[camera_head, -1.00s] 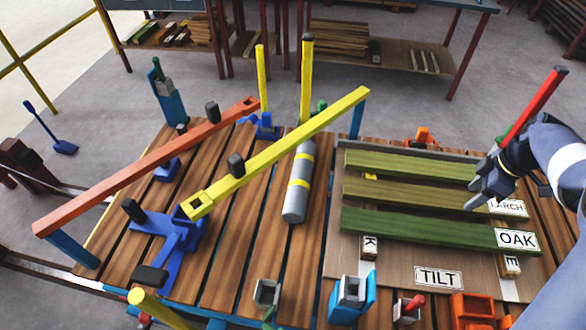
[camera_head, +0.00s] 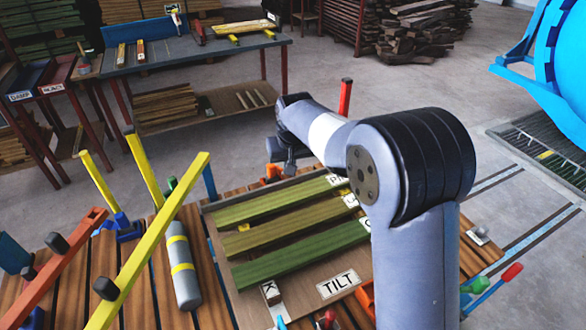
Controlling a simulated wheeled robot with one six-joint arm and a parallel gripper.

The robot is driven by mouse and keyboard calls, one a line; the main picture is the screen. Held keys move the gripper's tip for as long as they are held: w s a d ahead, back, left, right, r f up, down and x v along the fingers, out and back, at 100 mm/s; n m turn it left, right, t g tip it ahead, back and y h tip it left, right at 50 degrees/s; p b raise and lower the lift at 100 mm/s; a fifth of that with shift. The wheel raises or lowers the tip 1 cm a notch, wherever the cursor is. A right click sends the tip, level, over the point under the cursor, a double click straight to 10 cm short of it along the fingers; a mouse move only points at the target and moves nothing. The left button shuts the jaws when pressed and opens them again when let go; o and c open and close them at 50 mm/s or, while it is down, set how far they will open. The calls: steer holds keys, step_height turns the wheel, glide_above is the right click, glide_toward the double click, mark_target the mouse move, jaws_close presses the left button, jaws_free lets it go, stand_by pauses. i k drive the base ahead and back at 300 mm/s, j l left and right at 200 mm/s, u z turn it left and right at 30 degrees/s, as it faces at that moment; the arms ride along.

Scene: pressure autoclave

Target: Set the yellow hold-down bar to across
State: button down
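The yellow hold-down bar (camera_head: 152,244) runs slantwise over the slatted wooden bench at left, from the bottom edge up to the right. Its far end is close to a blue post (camera_head: 209,181). A black knob (camera_head: 106,288) sits on the bar; its near end is cut off by the frame. My gripper (camera_head: 286,158) is at the far side of the bench, well right of the bar and apart from it. My own arm partly covers it, and its fingers are too unclear to tell open from shut.
A red-orange bar (camera_head: 58,262) lies left of the yellow one. A grey cylinder (camera_head: 187,288) with yellow bands is right of it. Green boards lie on a panel by a TILT label (camera_head: 339,284). Two yellow uprights (camera_head: 145,170) stand behind.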

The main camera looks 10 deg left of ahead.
mark_target(112, 294)
steer(key=u, duration=0.45)
steer(key=i+u, duration=0.1)
steer(key=u, duration=0.75)
steer(key=l+u, duration=0.15)
steer(key=u, duration=0.25)
steer(key=i+u, duration=0.1)
steer(key=u, duration=0.35)
